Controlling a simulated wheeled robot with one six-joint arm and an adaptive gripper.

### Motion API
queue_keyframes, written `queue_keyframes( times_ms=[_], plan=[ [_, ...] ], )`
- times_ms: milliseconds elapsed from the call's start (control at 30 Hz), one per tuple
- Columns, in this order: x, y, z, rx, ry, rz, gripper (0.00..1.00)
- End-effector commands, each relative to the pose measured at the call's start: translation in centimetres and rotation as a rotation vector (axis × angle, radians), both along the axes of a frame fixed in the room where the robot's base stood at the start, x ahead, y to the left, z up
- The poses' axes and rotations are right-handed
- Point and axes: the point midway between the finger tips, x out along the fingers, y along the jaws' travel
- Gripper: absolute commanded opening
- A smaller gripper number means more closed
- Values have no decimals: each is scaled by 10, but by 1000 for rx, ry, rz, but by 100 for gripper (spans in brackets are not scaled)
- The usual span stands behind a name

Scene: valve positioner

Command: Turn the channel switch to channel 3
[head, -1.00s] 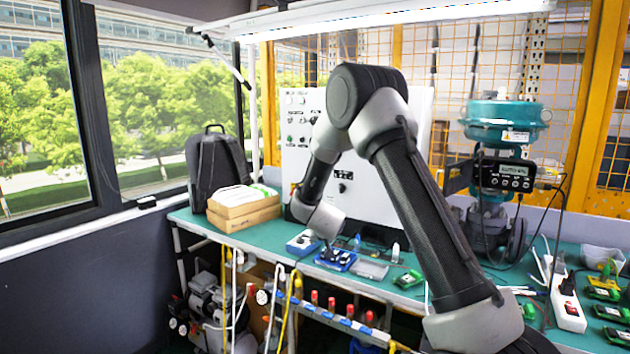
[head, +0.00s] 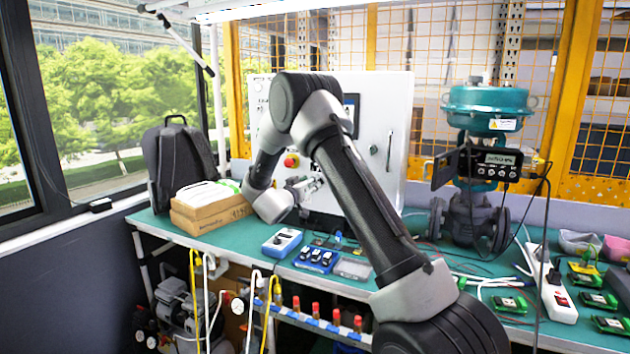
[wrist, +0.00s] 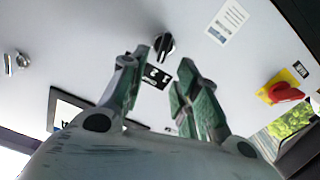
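The white control panel (head: 395,105) stands upright at the back of the bench. In the wrist view, a black rotary switch (wrist: 164,44) sits on the panel face, with a black label plate (wrist: 157,76) carrying white numbers beside it. My gripper (wrist: 163,58) is open, its two green-grey fingers apart and empty. In the picture, the switch shows just beyond and between the fingertips; contact cannot be told. In the head view, my gripper (head: 309,186) is in front of the panel's lower part, and my arm hides the switch there.
A red knob on a yellow plate (wrist: 284,92) is right of the fingers. A dark-framed screen (wrist: 66,112) is at left. On the bench are cardboard boxes (head: 212,207), a blue tray (head: 316,259) and a teal valve actuator (head: 488,105).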

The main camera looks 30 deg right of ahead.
Motion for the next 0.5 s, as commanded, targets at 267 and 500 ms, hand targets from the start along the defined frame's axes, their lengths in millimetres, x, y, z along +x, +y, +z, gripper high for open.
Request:
queue_keyframes(
  times_ms=[267, 500],
  plan=[
    [26, -34, 0, 2, -1, 0, 31],
    [32, -40, 0, 2, 0, 2, 31]
  ],
)
